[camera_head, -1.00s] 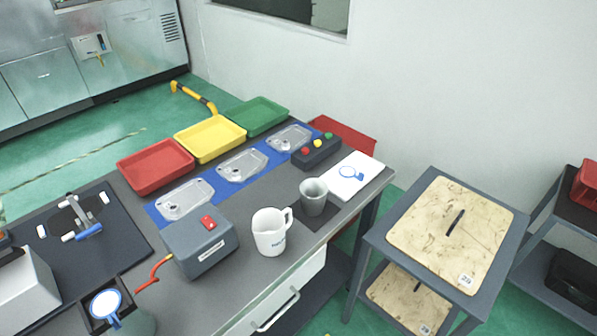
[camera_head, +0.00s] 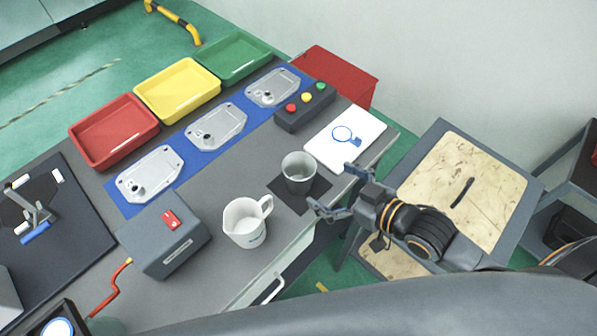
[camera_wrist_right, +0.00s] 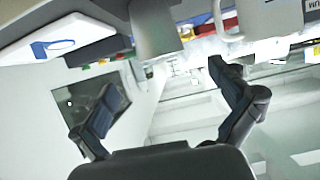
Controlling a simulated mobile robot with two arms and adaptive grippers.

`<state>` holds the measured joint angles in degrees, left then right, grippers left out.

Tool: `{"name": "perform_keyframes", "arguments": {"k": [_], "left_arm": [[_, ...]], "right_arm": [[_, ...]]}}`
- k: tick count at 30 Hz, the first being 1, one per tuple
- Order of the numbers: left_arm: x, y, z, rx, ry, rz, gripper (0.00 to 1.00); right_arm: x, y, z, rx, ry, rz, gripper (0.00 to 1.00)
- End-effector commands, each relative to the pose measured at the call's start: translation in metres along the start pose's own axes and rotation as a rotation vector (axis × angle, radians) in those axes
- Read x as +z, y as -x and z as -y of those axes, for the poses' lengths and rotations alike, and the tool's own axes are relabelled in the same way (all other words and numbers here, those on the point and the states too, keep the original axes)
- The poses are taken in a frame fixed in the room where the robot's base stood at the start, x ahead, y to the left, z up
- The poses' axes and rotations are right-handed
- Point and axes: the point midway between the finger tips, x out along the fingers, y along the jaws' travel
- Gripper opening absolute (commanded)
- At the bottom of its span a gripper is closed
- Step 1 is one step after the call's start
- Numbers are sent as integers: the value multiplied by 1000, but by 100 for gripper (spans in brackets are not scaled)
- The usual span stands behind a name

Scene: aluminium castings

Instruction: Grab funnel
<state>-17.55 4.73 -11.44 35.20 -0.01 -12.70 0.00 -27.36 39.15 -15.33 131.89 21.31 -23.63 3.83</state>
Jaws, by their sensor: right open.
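I cannot pick out a clear funnel shape. A grey tapered cup-like vessel (camera_head: 299,172), open at the top, stands upright on a dark square mat (camera_head: 316,192) near the bench's right edge. It may be the funnel. My right gripper (camera_head: 331,187) is open and empty, just right of the vessel, its two fingertips pointing at it with a small gap. In the right wrist view the vessel (camera_wrist_right: 156,28) shows at the top, between the spread fingers of my gripper (camera_wrist_right: 165,80) and beyond their tips. My left gripper is not in view.
A white jug (camera_head: 245,225) stands left of the vessel. A white board with a blue ring mark (camera_head: 352,122) lies behind it. A wood-topped stand (camera_head: 480,175) is at right.

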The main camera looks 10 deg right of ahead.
Motion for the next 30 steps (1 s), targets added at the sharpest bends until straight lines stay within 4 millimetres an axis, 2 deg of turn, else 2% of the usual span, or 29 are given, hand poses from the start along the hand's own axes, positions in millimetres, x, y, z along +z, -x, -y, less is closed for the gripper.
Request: {"name": "perform_keyframes", "arguments": {"k": [6, 14, 21, 24, 30], "left_arm": [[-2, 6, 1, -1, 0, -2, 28], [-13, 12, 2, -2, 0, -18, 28], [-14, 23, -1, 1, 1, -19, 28], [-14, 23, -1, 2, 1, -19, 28], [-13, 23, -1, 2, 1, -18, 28]], "right_arm": [[-2, -37, -1, 2, -1, -2, 98], [-2, -56, 0, 1, -1, 0, 98], [-3, -91, 0, 1, 0, 0, 98], [-2, -98, 1, 0, 2, 0, 98], [-1, -99, 1, 0, 2, 1, 98]]}}
